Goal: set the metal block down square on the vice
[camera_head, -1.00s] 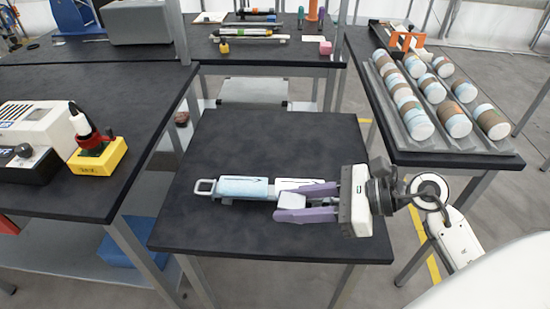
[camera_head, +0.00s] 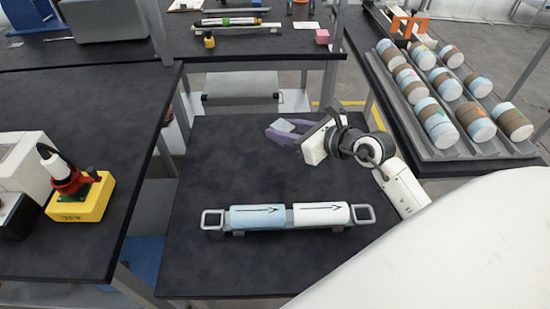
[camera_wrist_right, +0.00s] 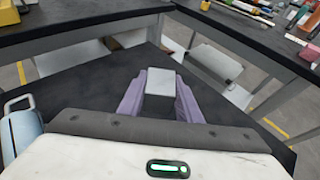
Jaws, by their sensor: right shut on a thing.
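My right gripper (camera_head: 284,129) is shut on the metal block (camera_head: 287,125), a small light grey block between its purple fingers. The block also shows between the fingertips in the wrist view (camera_wrist_right: 161,81). The gripper holds it over the back part of the small dark table (camera_head: 220,165); its height is hard to tell. A fixture with a blue and a white cylinder, arrows and square end handles (camera_head: 288,216) lies along the table's front, apart from the gripper. One end shows in the wrist view (camera_wrist_right: 22,125). I cannot tell whether this is the vice. My left gripper is out of view.
A yellow box with a red-and-green tool (camera_head: 80,198) stands on the left table. A tray of banded cylinders (camera_head: 455,155) is at the right. A bench at the back holds tools and a pink cube (camera_head: 322,37). The small table's middle is bare.

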